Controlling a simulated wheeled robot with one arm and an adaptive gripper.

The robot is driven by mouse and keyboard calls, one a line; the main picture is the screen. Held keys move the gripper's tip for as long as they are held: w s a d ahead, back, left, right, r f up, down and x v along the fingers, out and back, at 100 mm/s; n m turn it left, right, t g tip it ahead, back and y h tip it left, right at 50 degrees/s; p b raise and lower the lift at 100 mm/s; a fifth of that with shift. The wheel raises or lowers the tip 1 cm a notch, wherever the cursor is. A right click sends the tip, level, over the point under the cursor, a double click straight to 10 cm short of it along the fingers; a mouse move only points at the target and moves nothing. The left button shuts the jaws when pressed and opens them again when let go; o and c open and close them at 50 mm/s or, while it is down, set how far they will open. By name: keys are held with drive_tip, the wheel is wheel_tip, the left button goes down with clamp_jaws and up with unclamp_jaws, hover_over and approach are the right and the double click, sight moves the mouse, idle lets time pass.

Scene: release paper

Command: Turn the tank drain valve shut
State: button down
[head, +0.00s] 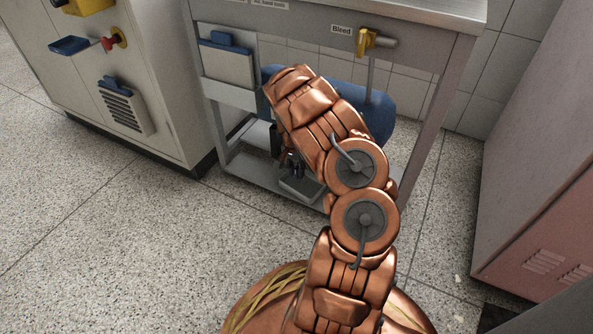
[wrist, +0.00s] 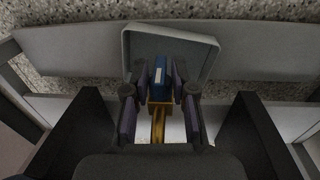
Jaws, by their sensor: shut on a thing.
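The blue tank (head: 375,112) sits under the bench, partly hidden behind my arm. In the wrist view the drain valve shows as a brass body (wrist: 158,122) with a blue handle (wrist: 161,80) that bears a pale mark. The handle appears in line with the brass part. My gripper (wrist: 160,82) is shut on the blue handle, one finger on each side. In the head view my gripper (head: 291,165) is low under the bench, mostly hidden by my arm, and the valve cannot be made out. A grey tray (wrist: 205,50) lies below the valve.
The bench leg (head: 432,120) and lower shelf rail (head: 245,180) frame the space. A yellow valve (head: 367,41) labelled "Bleed" is on the bench front. A cabinet (head: 160,90) with a blue lever (head: 70,46) stands left; another (head: 540,170) stands right. Open floor lies front left.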

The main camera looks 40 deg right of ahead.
idle(0.7)
drive_tip(key=c, duration=1.2)
unclamp_jaws()
wheel_tip(320, 180, up, 12)
drive_tip(key=w, duration=0.1)
drive_tip(key=shift+a, duration=0.15)
